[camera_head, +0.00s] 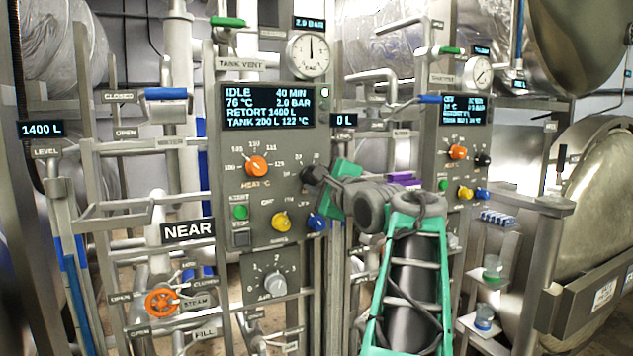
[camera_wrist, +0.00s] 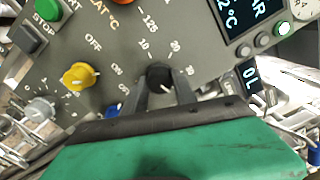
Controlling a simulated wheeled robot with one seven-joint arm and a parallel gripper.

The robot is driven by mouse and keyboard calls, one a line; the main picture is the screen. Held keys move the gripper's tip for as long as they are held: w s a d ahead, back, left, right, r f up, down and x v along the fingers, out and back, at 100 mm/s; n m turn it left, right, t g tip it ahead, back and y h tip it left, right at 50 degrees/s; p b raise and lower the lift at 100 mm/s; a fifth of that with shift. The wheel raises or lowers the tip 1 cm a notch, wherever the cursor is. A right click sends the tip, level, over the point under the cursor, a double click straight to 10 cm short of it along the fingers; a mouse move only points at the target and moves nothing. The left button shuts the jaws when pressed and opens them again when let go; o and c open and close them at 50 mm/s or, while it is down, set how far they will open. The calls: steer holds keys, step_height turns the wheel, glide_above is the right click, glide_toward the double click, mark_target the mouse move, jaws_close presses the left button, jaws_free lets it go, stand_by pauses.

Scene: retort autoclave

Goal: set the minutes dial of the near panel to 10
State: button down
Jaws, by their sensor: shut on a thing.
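The near panel (camera_head: 292,150) carries the NEAR sign (camera_head: 188,231) at its left. Its display (camera_head: 266,107) reads IDLE, 40 MIN, 76 °C, 2.0 BAR. The black minutes dial (camera_head: 309,174) sits at the panel's right edge; in the wrist view the dial (camera_wrist: 159,74) has marks 10, 20 and 30 around it. My gripper (camera_head: 322,178) reaches in from the right. In the wrist view its two dark fingers (camera_wrist: 161,88) are either side of the dial, shut on it. The fingers partly cover the dial, and I cannot read its pointer clearly.
Close by are the orange heat dial (camera_head: 257,166), yellow knob (camera_head: 281,222), blue knob (camera_head: 317,222) and green START button (camera_head: 240,212). An air dial (camera_head: 275,284) sits below. A second panel (camera_head: 462,150) stands to the right, behind my arm. Pipes and valves crowd the left.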

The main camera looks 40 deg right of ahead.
steer(key=shift+n+b, duration=5.7)
steer(key=shift+n, duration=9.9)
steer(key=c, duration=1)
jaws_free()
